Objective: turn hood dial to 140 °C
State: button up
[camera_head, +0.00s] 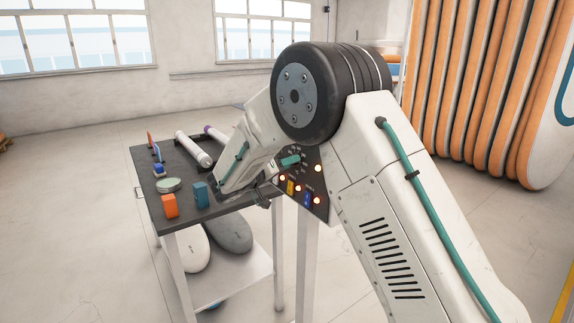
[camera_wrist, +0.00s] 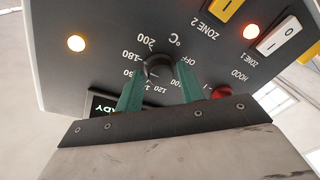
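The hood dial (camera_wrist: 158,66) is a dark round knob on the grey control panel, seen upside down in the wrist view. Printed marks around it include OFF, 120, 180, 200 and °C. The marks nearest my fingers are partly covered, and I cannot read the dial's pointer. My gripper (camera_wrist: 160,72) has two teal fingers, one on each side of the dial, seeming to touch it. In the head view the panel (camera_head: 319,183) stands at the table's right end, partly behind my arm.
A yellow switch (camera_wrist: 228,8) and a white switch (camera_wrist: 279,36) sit beside the dial, with a red lamp (camera_wrist: 222,92) close to my right finger. The dark table (camera_head: 150,205) bears rolls and small blocks. Orange-edged boards (camera_head: 470,85) stand at the right.

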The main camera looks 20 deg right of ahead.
jog(key=c, duration=0.5)
jog(key=shift+c, duration=0.2)
jog(key=shift+n, duration=0.3)
jog(key=shift+w+r+n+g+y, duration=0.15)
jog(key=shift+n+g, duration=0.35)
jog(key=shift+n, duration=3)
jog(key=shift+s+r+n+g+y, duration=0.15)
jog(key=shift+n+g, duration=0.35)
jog(key=shift+n, duration=3)
jog(key=shift+w+f, duration=0.1)
